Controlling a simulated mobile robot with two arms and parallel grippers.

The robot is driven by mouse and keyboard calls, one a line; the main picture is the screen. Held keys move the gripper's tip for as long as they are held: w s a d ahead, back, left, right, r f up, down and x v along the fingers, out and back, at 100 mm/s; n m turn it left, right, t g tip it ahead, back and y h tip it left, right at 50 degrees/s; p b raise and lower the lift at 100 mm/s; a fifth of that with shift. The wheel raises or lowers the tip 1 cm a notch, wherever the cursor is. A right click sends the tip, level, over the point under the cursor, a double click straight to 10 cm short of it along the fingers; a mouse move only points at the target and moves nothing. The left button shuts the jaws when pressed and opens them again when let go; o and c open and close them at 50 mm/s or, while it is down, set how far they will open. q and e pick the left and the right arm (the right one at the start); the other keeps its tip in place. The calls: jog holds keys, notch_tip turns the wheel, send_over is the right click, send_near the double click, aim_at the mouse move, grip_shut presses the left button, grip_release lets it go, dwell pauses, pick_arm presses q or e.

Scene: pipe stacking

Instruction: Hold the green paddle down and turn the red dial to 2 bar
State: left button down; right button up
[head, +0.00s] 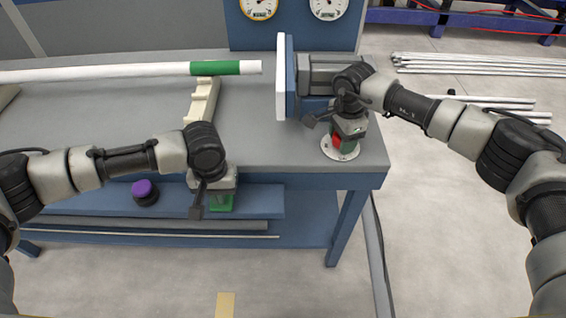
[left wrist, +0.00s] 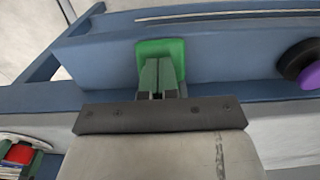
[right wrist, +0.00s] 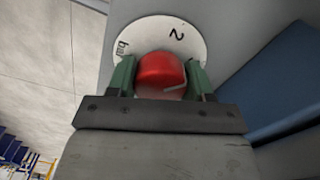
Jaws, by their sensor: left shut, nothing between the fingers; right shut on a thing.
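The green paddle (left wrist: 177,47) is on the front of the blue bench frame and also shows below my left gripper in the head view (head: 221,203). My left gripper (left wrist: 158,72) is shut and empty, its fingertips over the paddle, apparently against it. Whether the paddle is pressed down cannot be told. The red dial (right wrist: 160,72) sits on a white disc (right wrist: 178,28) marked "2" and with partly hidden lettering. My right gripper (right wrist: 161,78) is shut on the dial, one finger on each side. A pale line on the dial slants toward the right finger. In the head view the dial (head: 336,141) is partly hidden.
A white pipe (head: 120,72) with a green band rests on a cream rack (head: 202,104). A white plate on a blue block (head: 281,80) stands left of my right gripper. Gauges (head: 259,7) are behind. A purple knob (head: 142,188) is left of my left gripper.

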pick_arm(q)
jog(key=shift+s+a+f, duration=0.1)
jog(key=shift+s+f, duration=0.1)
jog(key=shift+f, duration=0.1)
pick_arm(e)
jog(key=shift+f+n, duration=0.1)
jog(key=shift+n, duration=0.8)
pick_arm(q)
jog(key=shift+w+r, duration=0.15)
jog(key=shift+r, duration=2.05)
pick_arm(e)
jog(key=o, duration=0.5)
pick_arm(q)
jog(key=shift+w, duration=0.15)
pick_arm(e)
jog(key=o, duration=0.3)
jog(key=shift+w, duration=0.1)
jog(key=shift+o, duration=0.2)
